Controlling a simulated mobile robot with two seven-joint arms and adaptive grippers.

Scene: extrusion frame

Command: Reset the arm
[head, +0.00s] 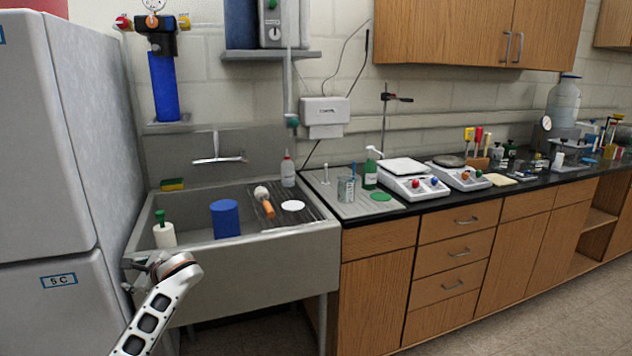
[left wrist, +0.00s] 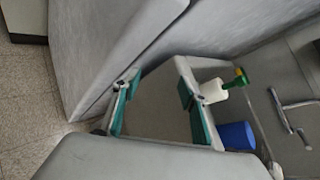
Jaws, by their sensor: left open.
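My left arm comes up from the bottom left in the head view. Its gripper (head: 132,273) is in front of the left end of the grey sink (head: 285,262), beside the white fridge (head: 50,160). In the left wrist view the two green-padded fingers of this gripper (left wrist: 158,102) stand wide apart with nothing between them. The white bottle with a green top (head: 164,232) and the blue cylinder (head: 225,219) are at the sink, beyond the gripper. They also show right of the fingers in the left wrist view. My right gripper is in neither view.
The fridge wall stands close on the left of the arm. A faucet (head: 217,160) rises behind the sink. The black counter (head: 440,204) to the right carries balances (head: 413,187), bottles and a beaker (head: 346,189). The floor (head: 500,325) in front of the cabinets is clear.

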